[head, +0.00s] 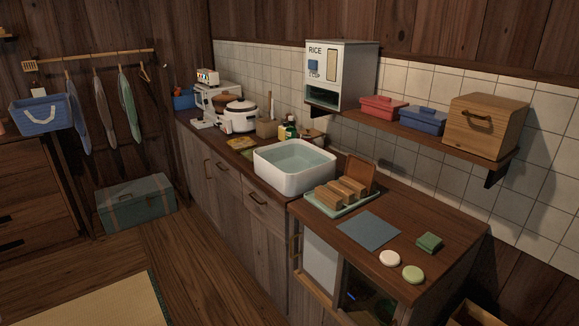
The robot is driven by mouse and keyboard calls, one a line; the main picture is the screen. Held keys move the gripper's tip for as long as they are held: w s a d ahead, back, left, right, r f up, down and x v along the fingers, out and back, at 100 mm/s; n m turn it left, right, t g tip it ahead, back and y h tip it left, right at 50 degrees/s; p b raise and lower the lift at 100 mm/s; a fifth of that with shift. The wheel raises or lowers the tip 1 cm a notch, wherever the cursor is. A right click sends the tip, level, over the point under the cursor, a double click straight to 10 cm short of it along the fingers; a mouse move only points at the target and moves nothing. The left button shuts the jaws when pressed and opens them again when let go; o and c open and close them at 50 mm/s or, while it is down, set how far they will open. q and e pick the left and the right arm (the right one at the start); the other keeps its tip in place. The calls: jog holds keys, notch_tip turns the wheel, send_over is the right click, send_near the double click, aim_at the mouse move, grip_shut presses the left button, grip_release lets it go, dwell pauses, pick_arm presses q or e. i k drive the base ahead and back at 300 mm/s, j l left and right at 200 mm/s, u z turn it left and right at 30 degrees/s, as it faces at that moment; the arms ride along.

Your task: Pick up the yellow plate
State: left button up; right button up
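I cannot clearly make out a yellow plate. A flat yellowish-brown thing (240,142) lies on the counter in front of the rice cooker, too small to identify. A small round yellow-green disc (412,273) lies at the counter's front right, next to a white disc (390,258). Neither of my grippers is in view.
The wooden counter (450,222) holds a white basin (293,181) of water, a rack with wooden blocks (341,190), a grey mat (369,231) and a green block (429,242). A rice cooker (239,119) stands further back. A chest (135,203) stands left; the floor (200,270) is clear.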

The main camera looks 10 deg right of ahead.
aim_at(244, 143)
jog(key=z, duration=0.25)
jog(key=i+j+z, duration=0.2)
jog(key=z, duration=0.25)
jog(key=i+j+z, duration=0.2)
jog(key=j+z, duration=0.2)
jog(key=i+j+z, duration=0.1)
jog(key=j+z, duration=0.2)
jog(key=z, duration=0.15)
